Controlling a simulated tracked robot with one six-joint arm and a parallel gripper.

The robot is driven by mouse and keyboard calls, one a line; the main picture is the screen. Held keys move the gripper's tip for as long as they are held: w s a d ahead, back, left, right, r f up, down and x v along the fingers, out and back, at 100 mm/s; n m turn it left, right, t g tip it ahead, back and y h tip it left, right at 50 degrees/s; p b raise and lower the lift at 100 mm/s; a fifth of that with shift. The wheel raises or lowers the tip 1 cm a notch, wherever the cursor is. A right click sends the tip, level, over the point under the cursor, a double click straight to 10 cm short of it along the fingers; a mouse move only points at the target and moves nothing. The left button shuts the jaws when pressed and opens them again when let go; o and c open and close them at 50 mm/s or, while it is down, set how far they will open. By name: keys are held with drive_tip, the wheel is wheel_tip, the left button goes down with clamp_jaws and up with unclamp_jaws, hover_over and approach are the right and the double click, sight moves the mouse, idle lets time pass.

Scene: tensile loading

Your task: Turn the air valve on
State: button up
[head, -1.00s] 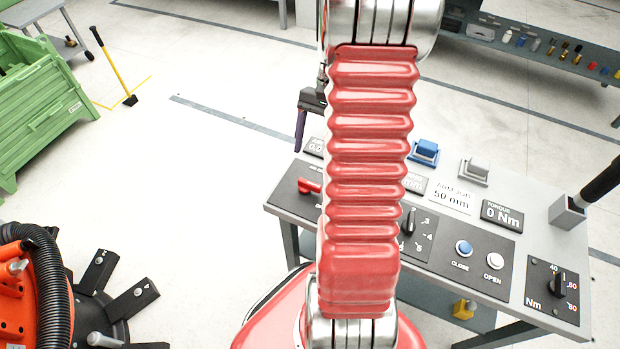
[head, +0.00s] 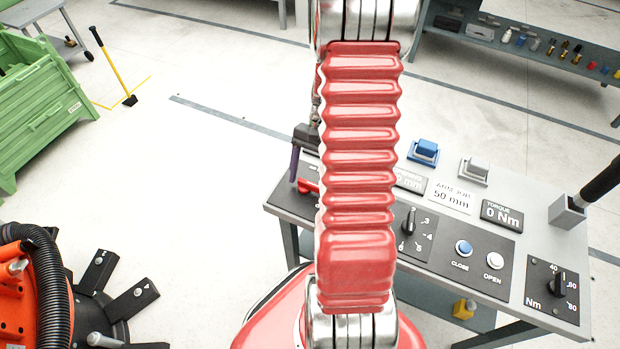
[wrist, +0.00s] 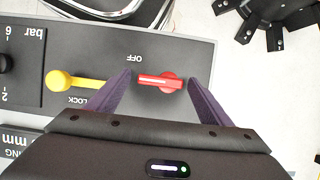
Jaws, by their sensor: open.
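The air valve is a red lever handle (wrist: 160,81) on a dark panel, under an "OFF" label that appears upside down in the wrist view. Its white line lies sideways in that view. My gripper (wrist: 161,80) is open, with one purple finger on either side of the red handle; I cannot tell whether they touch it. In the head view the red handle (head: 308,187) shows at the left end of the console, partly hidden by my arm. One purple finger (head: 294,163) shows just above and left of it.
A yellow lever (wrist: 75,81) marked "LOCK" sits beside the valve on the same panel. The console (head: 540,215) also carries a selector knob (head: 409,222), a blue CLOSE button (head: 463,247), a white OPEN button (head: 495,259) and a torque dial (head: 557,284).

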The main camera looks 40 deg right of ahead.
drive_tip(key=shift+c, duration=0.5)
drive_tip(key=c, duration=0.9)
drive_tip(key=shift+a, duration=0.1)
drive_tip(key=shift+c, duration=0.2)
